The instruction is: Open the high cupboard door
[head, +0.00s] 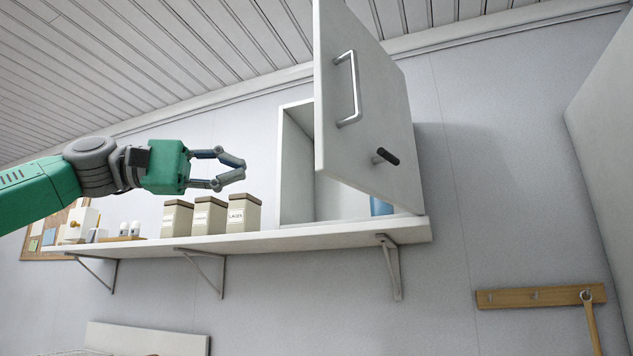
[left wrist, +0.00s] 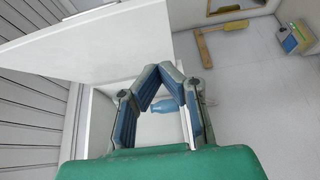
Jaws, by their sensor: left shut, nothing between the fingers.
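The white cupboard door (head: 365,100) stands swung out from the cupboard (head: 297,165). It has a metal bar handle (head: 349,90) and a dark latch knob (head: 385,157). Part of the cupboard's inside shows left of the door. My left gripper (head: 240,171) is shut and empty, left of the cupboard and apart from the handle. In the left wrist view its fingertips (left wrist: 172,70) meet, with the door panel (left wrist: 90,55) at the upper left. A blue bottle (left wrist: 165,105) shows behind the fingers; its blue edge (head: 381,206) shows under the door. My right gripper is out of view.
The cupboard stands on a white wall shelf (head: 330,234) held by brackets. Several canisters (head: 210,216) stand below my left gripper. A wooden hook rail (head: 530,297) hangs at the lower right. The slatted ceiling (head: 200,50) is above.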

